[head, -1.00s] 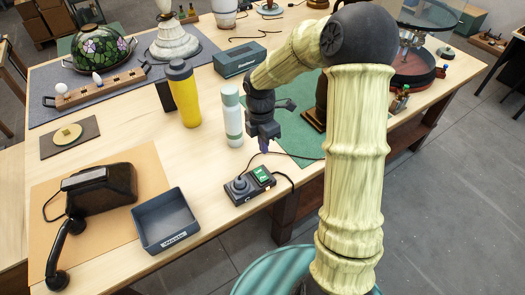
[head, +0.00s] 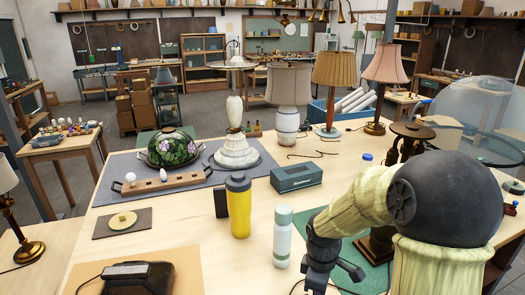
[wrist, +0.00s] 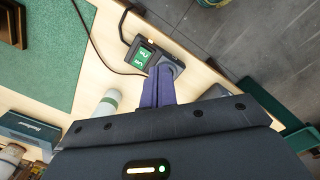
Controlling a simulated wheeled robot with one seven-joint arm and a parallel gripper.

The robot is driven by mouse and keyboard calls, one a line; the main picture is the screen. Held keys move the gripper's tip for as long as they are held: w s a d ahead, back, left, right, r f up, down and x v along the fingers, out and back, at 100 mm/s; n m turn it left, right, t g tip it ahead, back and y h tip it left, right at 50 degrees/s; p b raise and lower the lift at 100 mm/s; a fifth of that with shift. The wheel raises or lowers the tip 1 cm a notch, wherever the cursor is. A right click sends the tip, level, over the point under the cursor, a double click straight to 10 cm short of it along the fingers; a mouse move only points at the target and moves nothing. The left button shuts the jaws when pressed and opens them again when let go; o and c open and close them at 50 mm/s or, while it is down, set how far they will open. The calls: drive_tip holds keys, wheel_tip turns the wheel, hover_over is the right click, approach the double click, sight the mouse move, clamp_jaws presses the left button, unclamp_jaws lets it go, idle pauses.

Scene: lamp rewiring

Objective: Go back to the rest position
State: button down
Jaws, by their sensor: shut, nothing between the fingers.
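My gripper (wrist: 158,88) is shut and empty in the wrist view, its purple fingers together. In the head view my arm is bent at the lower right, with the wrist hanging down beside a white and green bottle (head: 282,238). The fingertips are cut off by the lower edge there.
A yellow tumbler (head: 238,205), a blue-grey box (head: 297,177) and a lamp base (head: 236,152) stand on the bench. A green mat (wrist: 45,50) lies near the gripper.

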drive_tip(key=s+d+r+m+t, duration=0.1)
drive_tip(key=s+r+m+t, duration=0.1)
drive_tip(key=s+m, duration=0.6)
drive_tip(key=m, duration=0.5)
drive_tip(key=shift+s+d+r, duration=0.25)
drive_tip(key=shift+s+r, duration=0.05)
drive_tip(key=shift+s, duration=0.05)
